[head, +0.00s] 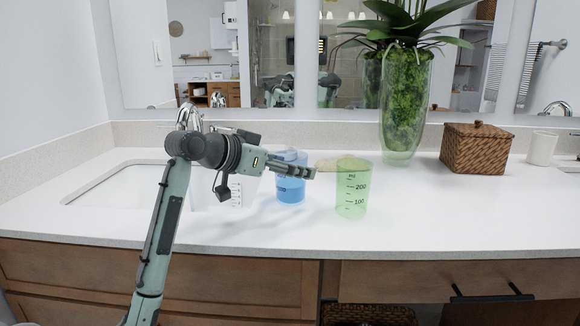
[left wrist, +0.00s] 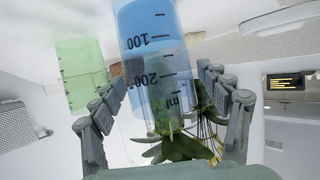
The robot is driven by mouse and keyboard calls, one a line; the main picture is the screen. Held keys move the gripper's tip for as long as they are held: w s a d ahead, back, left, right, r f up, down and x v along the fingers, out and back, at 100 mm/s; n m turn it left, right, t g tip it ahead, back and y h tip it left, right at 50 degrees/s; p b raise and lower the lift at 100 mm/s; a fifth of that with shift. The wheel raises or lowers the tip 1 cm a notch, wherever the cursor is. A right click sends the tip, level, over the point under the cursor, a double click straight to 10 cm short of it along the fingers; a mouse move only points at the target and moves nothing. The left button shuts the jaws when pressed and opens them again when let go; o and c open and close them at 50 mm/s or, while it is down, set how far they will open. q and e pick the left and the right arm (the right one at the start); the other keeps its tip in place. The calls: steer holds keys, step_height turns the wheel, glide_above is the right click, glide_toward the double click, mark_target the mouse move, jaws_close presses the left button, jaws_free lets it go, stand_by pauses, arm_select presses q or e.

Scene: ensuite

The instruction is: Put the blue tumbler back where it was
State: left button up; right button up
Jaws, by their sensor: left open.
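The blue tumbler (head: 291,194), see-through with measuring marks, stands upright on the white counter. My left gripper (head: 297,170) is level with its upper part and hides some of it in the head view. In the left wrist view the blue tumbler (left wrist: 152,55) appears upside down, between the two spread fingers of my left gripper (left wrist: 163,90). The fingers are open, with a visible gap on the right side; contact on the left side cannot be told. My right gripper is not in view.
A green tumbler (head: 352,190) stands close on the right; it also shows in the left wrist view (left wrist: 80,75). A clear marked beaker (head: 242,190) is partly behind my arm, by the sink (head: 95,185). A glass plant vase (head: 402,120) and wicker box (head: 476,149) stand behind.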

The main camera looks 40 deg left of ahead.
arm_select(q)
steer(key=shift+s+r, duration=0.1)
steer(key=shift+r, duration=0.05)
steer(key=v, duration=1.1)
steer(key=shift+s+a+r+b, duration=0.15)
steer(key=shift+s+b, duration=0.2)
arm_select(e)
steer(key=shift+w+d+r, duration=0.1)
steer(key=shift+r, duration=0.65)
